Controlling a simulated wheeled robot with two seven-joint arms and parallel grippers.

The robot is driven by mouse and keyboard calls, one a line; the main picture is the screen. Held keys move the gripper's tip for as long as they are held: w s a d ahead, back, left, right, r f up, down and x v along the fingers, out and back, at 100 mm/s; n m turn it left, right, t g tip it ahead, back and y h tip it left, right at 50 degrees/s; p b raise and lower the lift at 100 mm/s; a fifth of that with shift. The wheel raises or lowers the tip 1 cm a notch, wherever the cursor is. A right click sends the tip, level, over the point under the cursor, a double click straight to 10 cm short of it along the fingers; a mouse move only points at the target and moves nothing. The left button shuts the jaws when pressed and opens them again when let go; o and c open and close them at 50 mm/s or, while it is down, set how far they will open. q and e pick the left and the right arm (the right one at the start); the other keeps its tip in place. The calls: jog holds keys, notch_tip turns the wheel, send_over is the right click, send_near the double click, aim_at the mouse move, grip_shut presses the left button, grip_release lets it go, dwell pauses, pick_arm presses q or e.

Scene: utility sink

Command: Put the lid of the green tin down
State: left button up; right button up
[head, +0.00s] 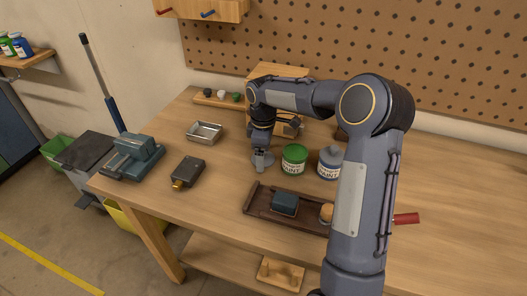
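The green tin (294,160) stands upright on the workbench, its top showing green with no grey lid on it. A round grey lid (256,166) is just left of the tin, at table height or slightly above; I cannot tell if it touches the bench. My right gripper (261,157) points down over the lid and appears shut on its middle, where the fingers hide it. My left gripper is not in view.
A blue-labelled tin (329,163) with a grey lid stands right of the green tin. A metal dish (205,132) and a dark box (188,171) are left. Bare bench lies between them.

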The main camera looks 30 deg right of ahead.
jog(key=shift+r, duration=0.3)
notch_tip(320, 180, up, 12)
jog(key=p, duration=0.1)
jog(key=s+a+r+m+t+y, duration=0.1)
jog(key=s+a+r+m, duration=0.1)
jog(key=s, duration=0.5)
jog(key=s+a+r+m+t, duration=0.1)
jog(key=s+a+m+t, duration=0.15)
jog(key=s, duration=0.55)
jog(key=s+a+f+m+t+y, duration=0.1)
jog(key=s+a+f+m, duration=0.2)
jog(key=s, duration=0.4)
jog(key=s+a+f+m+t+y, duration=0.1)
jog(key=s+a+f+m, duration=0.3)
jog(key=s, duration=0.3)
jog(key=shift+y, duration=0.4)
jog(key=shift+a+r+p, duration=0.1)
jog(key=shift+r+p, duration=0.55)
jog(key=shift+p, duration=0.1)
